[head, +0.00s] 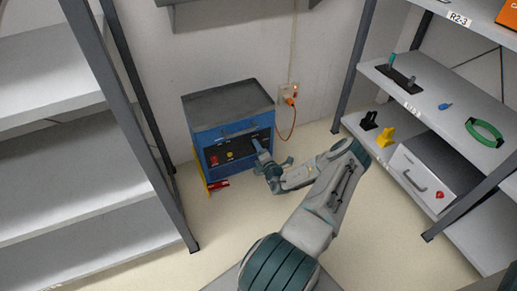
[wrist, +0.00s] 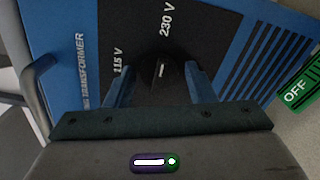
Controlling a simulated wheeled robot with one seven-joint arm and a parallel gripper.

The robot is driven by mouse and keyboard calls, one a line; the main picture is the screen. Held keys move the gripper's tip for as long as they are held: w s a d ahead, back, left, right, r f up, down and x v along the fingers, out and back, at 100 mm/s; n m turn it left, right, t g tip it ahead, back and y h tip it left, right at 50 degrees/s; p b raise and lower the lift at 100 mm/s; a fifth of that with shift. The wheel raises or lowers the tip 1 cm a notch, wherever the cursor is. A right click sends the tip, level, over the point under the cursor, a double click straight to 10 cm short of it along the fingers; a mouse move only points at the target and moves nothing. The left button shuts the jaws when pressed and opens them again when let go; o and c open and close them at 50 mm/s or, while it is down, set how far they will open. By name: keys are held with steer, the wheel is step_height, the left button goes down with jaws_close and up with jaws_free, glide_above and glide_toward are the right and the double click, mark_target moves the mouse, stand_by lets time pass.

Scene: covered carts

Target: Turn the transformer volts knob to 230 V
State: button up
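The blue transformer (head: 216,136) stands against the wall in the head view, with a dark front panel. My gripper (head: 258,145) reaches its right front side; its fingers are small there. In the wrist view the black volts knob (wrist: 160,78) sits between the two blue fingers of my gripper (wrist: 161,72). A short white mark on the knob points up, tilted slightly right, toward the printed "230 V" label (wrist: 167,20). The "115 V" label (wrist: 117,60) is to the left. The dark knob blends with the panel, so I cannot tell whether the fingers touch it.
A green OFF label (wrist: 298,90) and a metal handle (wrist: 38,75) flank the panel. A wall socket (head: 289,92) with an orange cord is right of the transformer. Shelves stand left (head: 70,160) and right (head: 440,105). Floor between them is mostly clear.

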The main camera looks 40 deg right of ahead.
steer(key=shift+o, duration=0.2)
steer(key=p+v, duration=0.3)
steer(key=v, duration=1.1)
steer(key=shift+p, duration=0.4)
steer(key=shift+w+d, duration=0.1)
